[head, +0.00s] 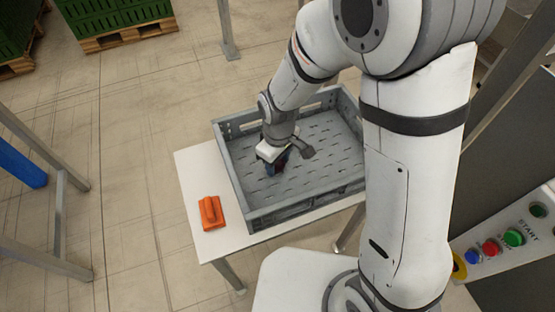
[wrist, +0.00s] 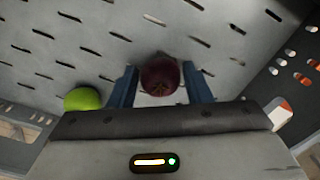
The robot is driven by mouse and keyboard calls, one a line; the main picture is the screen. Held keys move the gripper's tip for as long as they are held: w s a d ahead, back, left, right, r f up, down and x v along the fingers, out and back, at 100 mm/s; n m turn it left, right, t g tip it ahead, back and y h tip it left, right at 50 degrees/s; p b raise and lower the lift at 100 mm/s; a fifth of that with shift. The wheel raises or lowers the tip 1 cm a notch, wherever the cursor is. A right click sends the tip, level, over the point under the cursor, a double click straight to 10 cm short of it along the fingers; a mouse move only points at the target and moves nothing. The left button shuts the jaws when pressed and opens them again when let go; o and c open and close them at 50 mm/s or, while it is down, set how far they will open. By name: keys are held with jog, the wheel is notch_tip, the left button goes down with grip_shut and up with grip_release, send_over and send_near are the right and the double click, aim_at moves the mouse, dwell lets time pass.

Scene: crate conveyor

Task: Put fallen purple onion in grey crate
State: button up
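The grey crate (head: 297,207) stands on a white table, and my gripper (head: 274,168) is down inside it, over the slotted floor. In the wrist view, the dark purple onion (wrist: 160,76) sits between the two blue fingers of my gripper (wrist: 161,84). Both fingers appear to touch its sides, so the gripper looks shut on it. The crate floor (wrist: 90,50) lies behind the onion; I cannot tell whether the onion touches it. In the head view the onion is mostly hidden by the gripper, with only a dark reddish patch showing.
A yellow-green round item (wrist: 83,98) shows left of the fingers in the wrist view. An orange object (head: 210,212) lies on the white table (head: 195,180) left of the crate. A button panel (head: 500,245) is at the right. Green crates on pallets (head: 125,38) stand far left.

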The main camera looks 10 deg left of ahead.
jog(key=shift+o, duration=1.3)
jog(key=shift+r, duration=0.1)
notch_tip(320, 180, up, 12)
jog(key=p, duration=0.3)
jog(key=s+d+r+m, duration=0.2)
jog(key=d+m, duration=0.2)
jog(key=d, duration=0.3)
jog(key=s+d+r+m+t, duration=0.1)
jog(key=s+d+r+m, duration=0.1)
jog(key=d, duration=0.6)
jog(key=s+d+r+m+t, duration=0.1)
jog(key=s+d+r+m, duration=0.2)
jog(key=d+m, duration=0.3)
jog(key=shift+d+r, duration=0.65)
jog(key=shift+d, duration=0.15)
jog(key=shift+r, duration=0.1)
